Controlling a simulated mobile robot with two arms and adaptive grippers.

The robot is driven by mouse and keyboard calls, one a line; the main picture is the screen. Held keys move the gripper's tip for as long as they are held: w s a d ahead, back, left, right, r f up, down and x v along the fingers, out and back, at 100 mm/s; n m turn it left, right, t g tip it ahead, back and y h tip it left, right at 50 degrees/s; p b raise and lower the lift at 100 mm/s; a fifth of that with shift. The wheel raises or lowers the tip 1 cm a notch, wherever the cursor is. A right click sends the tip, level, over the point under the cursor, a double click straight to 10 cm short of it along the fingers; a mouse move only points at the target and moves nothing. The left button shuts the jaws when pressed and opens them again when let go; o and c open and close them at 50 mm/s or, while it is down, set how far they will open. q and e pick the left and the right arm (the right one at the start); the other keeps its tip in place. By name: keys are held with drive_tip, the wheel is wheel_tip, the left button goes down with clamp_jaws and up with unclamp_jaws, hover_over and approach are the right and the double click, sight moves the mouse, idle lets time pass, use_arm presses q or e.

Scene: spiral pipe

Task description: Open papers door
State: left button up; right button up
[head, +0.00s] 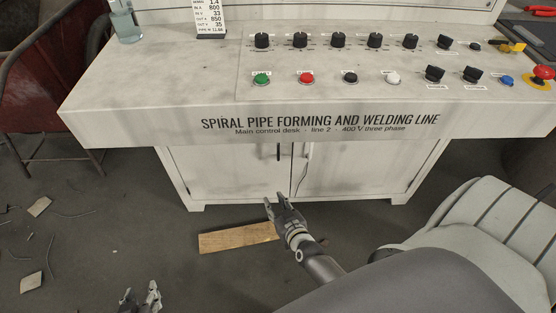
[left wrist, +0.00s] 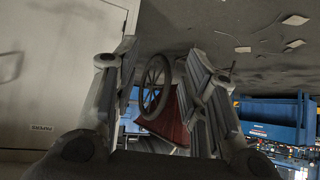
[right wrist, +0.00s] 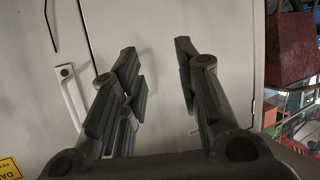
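The cabinet under the control desk has two pale doors, a left door (head: 225,170) and a right door (head: 350,168); both look shut. In the right wrist view a pale bar handle (right wrist: 70,92) stands left of the fingers. My right gripper (head: 280,203) is open and empty, low in front of the doors; its fingers (right wrist: 160,65) are apart. My left gripper (head: 140,295) is open and empty near the floor, lower left.
The desk front (head: 130,128) overhangs the doors. A wooden board (head: 235,238) lies on the floor before the cabinet. Scraps lie on the left floor. A yellow label (right wrist: 10,168) shows at lower left in the right wrist view.

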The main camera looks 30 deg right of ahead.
sight(278, 158)
drive_tip(key=w+d+r+m+t+h+b, duration=0.3)
drive_tip(key=w+d+r+h+b, duration=0.1)
drive_tip(key=d+r+b, duration=0.25)
drive_tip(key=x, duration=0.3)
drive_tip(key=b+x, duration=0.1)
drive_tip(key=x, duration=0.2)
drive_tip(key=r+b+x, duration=0.1)
drive_tip(key=x, duration=0.3)
drive_tip(key=shift+d, duration=0.1)
use_arm(q)
drive_tip(key=w+d+r+t+h, duration=0.1)
drive_tip(key=r+t, duration=0.4)
drive_tip(key=r, duration=0.7)
drive_tip(key=w+d+r+t+h, duration=0.2)
drive_tip(key=r+t, duration=0.3)
drive_tip(key=r, duration=0.6)
drive_tip(key=shift+w+r+t, duration=0.3)
drive_tip(key=shift+r+t, duration=0.05)
drive_tip(key=shift+t, duration=0.05)
use_arm(e)
drive_tip(key=shift+w+d, duration=0.1)
drive_tip(key=shift+w, duration=0.25)
clamp_jaws()
use_arm(q)
drive_tip(key=shift+a, duration=0.1)
